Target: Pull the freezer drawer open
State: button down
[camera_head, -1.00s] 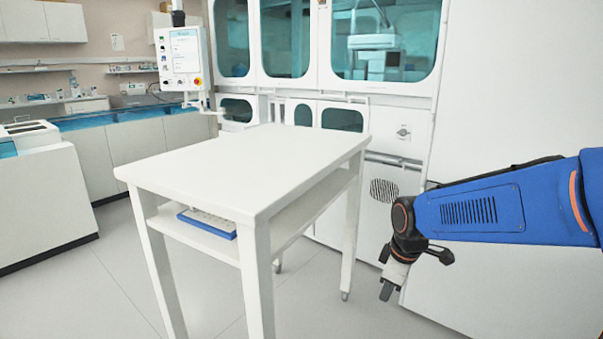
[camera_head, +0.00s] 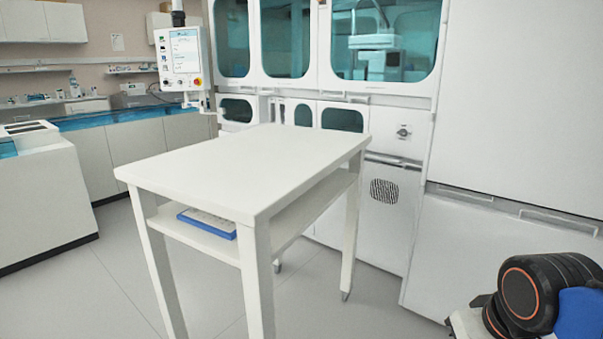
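A tall white cabinet front (camera_head: 515,110) fills the right side, and I take it to be the freezer. Below a horizontal seam is a lower front panel (camera_head: 440,250), apparently the drawer. Two recessed grips lie along the seam, a left one (camera_head: 460,194) and a right one (camera_head: 558,220). The panel looks flush with the front. My wrist is at the lower right corner, in front of the panel. Only a pale part of my gripper (camera_head: 466,322) shows at the bottom edge. Its fingers are out of frame or hidden, and I cannot tell whether they touch anything.
A white table (camera_head: 250,165) stands in the middle, with a blue-edged tray (camera_head: 210,222) on its lower shelf. A white machine with teal windows (camera_head: 385,45) is behind it. A control screen (camera_head: 184,58) hangs at its left. Floor is free between the table and the freezer front.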

aim_at(461, 247)
jog(key=i+l+z, duration=0.1)
jog(key=z, duration=0.3)
jog(key=i+z, duration=0.25)
jog(key=z, duration=0.2)
jog(key=i+z, duration=0.15)
jog(key=z, duration=0.25)
